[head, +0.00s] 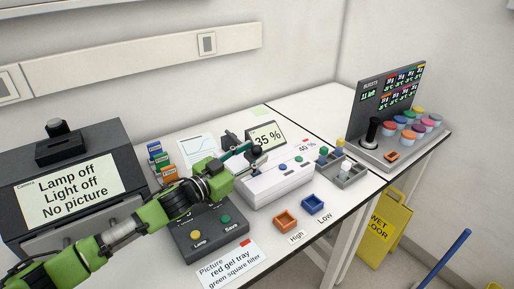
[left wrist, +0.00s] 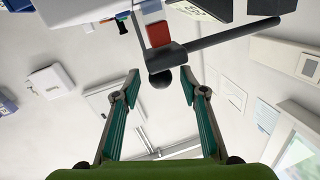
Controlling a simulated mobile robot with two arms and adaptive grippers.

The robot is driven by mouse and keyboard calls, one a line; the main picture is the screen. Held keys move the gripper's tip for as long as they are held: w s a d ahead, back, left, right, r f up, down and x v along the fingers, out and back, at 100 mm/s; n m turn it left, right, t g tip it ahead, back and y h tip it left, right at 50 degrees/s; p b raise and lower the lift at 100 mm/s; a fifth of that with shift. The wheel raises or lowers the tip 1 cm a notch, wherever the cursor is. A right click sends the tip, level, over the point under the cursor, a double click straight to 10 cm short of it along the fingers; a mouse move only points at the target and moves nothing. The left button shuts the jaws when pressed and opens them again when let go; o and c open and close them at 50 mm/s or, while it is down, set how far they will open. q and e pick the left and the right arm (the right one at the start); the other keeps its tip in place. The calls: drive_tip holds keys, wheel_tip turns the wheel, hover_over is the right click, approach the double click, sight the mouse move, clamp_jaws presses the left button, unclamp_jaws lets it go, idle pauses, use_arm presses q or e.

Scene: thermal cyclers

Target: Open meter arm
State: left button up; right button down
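In the left wrist view, the left gripper (left wrist: 160,90) is open and empty. A dark bar with a round black knob (left wrist: 160,78), seemingly the meter arm, shows just ahead of the fingertips, near the middle of the gap. I cannot tell whether anything touches it. The arm is hard to pick out in the head view. My right gripper is not in view.
A camera unit (head: 70,180) stands left, reading "Lamp off". A dark control box (head: 212,233) sits in front of the meter, below my arm. A grey block rack (head: 345,172) stands right of the meter.

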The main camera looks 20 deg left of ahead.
use_arm(q)
drive_tip(key=shift+x, duration=1.25)
